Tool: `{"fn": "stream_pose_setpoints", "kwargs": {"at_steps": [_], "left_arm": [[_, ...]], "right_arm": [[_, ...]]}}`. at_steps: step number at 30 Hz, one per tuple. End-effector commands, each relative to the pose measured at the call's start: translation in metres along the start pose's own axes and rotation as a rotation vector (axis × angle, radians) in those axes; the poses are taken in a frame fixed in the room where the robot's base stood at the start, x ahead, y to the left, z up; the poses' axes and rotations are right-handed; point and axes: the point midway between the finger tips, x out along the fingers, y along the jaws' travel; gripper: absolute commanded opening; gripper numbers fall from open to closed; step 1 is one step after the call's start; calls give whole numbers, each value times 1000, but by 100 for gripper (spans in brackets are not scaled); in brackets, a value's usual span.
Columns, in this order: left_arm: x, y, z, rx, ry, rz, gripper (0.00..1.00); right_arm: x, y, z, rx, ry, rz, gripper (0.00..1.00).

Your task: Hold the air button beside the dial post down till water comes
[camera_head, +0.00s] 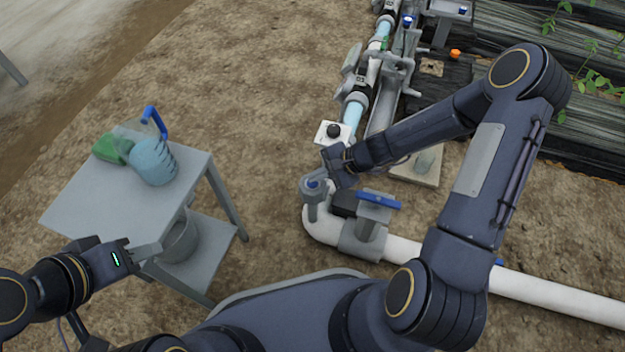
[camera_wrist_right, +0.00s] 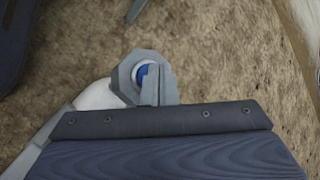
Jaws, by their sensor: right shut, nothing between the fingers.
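A blue button (camera_head: 313,183) sits on top of a short grey post (camera_head: 312,208) at the white pipe's elbow. In the right wrist view the blue button (camera_wrist_right: 142,72) shows with a pale ring, partly hidden by my fingers. My right gripper (camera_head: 326,182) is shut and empty, its fingertips (camera_wrist_right: 155,88) over the button's edge; I cannot tell whether they touch or press it. A black knob on a white plate (camera_head: 333,131) stands just beyond; I cannot tell whether it is the dial post. My left gripper (camera_head: 148,249) is by the table's front edge, its jaw opening unclear.
A blue-handled valve (camera_head: 379,200) sits on the white pipe (camera_head: 560,298) close right of the button. A grey table (camera_head: 85,205) at left carries a blue jug (camera_head: 153,162) and a green item (camera_head: 110,148); a bucket (camera_head: 181,240) stands below. Bare soil lies between.

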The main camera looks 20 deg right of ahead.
Motion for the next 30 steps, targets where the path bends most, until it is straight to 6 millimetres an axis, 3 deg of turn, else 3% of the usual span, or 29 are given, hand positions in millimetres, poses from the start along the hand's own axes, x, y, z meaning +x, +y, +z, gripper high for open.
{"fn": "stream_pose_setpoints", "kwargs": {"at_steps": [16,30], "left_arm": [[-7,3,-4,0,0,0,36],[-37,17,-18,0,0,0,36]], "right_arm": [[-8,-6,6,-1,-1,0,0],[-40,-29,29,-1,-1,0,0]]}}
